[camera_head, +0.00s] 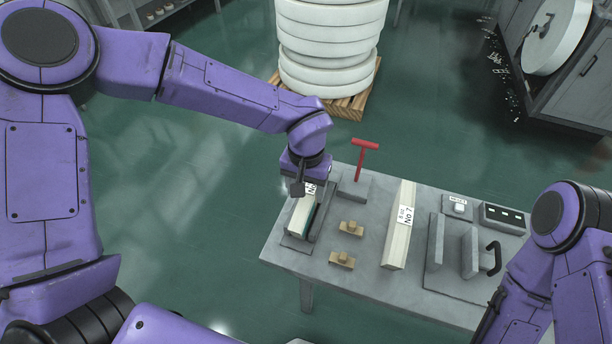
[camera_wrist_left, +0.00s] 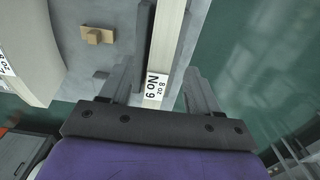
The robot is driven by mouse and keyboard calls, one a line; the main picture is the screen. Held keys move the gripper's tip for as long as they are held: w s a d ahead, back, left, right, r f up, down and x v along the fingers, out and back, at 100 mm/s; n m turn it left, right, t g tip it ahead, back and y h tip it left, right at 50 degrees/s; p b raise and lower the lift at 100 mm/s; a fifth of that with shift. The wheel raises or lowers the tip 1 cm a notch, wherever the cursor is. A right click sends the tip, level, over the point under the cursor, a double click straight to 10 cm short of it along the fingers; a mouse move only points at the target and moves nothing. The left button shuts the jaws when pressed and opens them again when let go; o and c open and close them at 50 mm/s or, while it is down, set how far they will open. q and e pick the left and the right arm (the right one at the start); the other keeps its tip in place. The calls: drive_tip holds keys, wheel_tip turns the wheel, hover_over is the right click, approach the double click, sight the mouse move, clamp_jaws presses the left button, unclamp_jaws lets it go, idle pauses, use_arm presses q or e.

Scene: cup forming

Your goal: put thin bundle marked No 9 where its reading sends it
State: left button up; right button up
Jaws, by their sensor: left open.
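The thin pale bundle marked No 9 (camera_head: 300,217) lies lengthwise in a grey holder (camera_head: 292,242) at the table's left end. In the left wrist view the bundle (camera_wrist_left: 171,30) carries a white label (camera_wrist_left: 155,88) reading "No 9" and "8 oz". My left gripper (camera_head: 310,187) is open over the bundle's far end. In the left wrist view its fingers (camera_wrist_left: 158,88) stand on either side of the labelled end, with gaps visible. A thicker bundle marked No 7 (camera_head: 398,240) lies mid-table. My right arm shows at the right; its gripper is out of view.
Two small wooden blocks (camera_head: 351,227) sit between the bundles. A red T-handle (camera_head: 365,150) stands behind them. A grey fixture with a black handle (camera_head: 470,250), a button box (camera_head: 458,207) and a dark panel (camera_head: 503,217) occupy the right. White rings (camera_head: 330,45) are stacked on a pallet beyond.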

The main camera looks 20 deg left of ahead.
use_arm(q)
wheel_tip(320, 180, up, 6)
drive_tip(key=shift+r, duration=0.2)
drive_tip(key=shift+s+f, duration=0.1)
idle(0.8)
